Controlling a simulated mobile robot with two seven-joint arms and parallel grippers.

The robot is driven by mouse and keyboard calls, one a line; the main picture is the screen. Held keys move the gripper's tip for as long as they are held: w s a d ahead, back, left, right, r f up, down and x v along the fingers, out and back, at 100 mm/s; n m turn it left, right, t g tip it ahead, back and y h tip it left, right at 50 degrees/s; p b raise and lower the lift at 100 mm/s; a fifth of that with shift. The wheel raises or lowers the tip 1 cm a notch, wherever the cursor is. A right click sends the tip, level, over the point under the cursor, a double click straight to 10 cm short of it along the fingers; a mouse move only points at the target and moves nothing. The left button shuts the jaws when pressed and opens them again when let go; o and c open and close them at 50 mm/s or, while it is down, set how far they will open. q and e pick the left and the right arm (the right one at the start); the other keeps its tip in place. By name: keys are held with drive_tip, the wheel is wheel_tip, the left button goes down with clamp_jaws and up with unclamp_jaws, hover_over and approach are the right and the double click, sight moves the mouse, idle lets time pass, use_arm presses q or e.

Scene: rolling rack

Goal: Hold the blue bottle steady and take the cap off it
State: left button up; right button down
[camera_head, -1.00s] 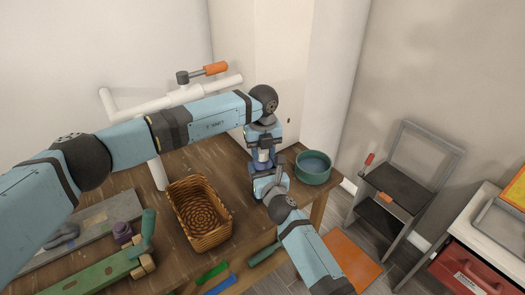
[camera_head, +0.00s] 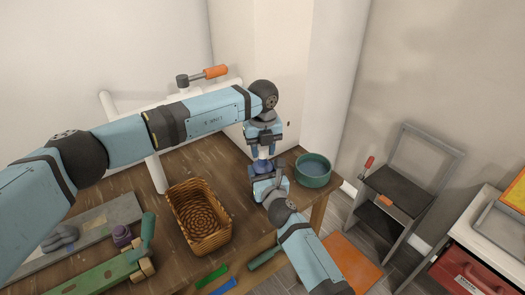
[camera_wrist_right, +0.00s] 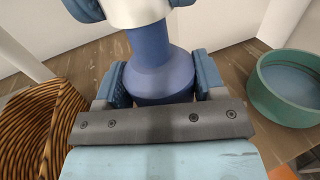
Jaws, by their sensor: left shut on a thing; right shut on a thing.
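The blue bottle (camera_head: 261,167) stands upright near the table's right side, and its round body (camera_wrist_right: 160,78) and narrower neck show in the right wrist view. My right gripper (camera_head: 270,180) is shut on the body from the near side, with one finger on each flank. The white cap (camera_wrist_right: 136,10) is at the top of the neck, cut off by the upper edge of the right wrist view. My left gripper (camera_head: 263,148) comes down from above and is shut on the cap. Its fingers hide most of the cap in the head view. I cannot tell whether cap and neck are apart.
A green round bowl (camera_head: 313,170) stands just right of the bottle. A wicker basket (camera_head: 200,215) is to the left. A white pipe frame (camera_head: 155,172) stands behind.

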use_arm(q)
drive_tip(key=shift+r, duration=0.1)
drive_tip(key=shift+r, duration=1.95)
use_arm(e)
drive_tip(key=shift+c, duration=0.7)
unclamp_jaws()
use_arm(q)
drive_tip(key=shift+r+p, duration=0.3)
drive_tip(key=shift+p, duration=0.05)
use_arm(e)
drive_tip(key=v, duration=1.2)
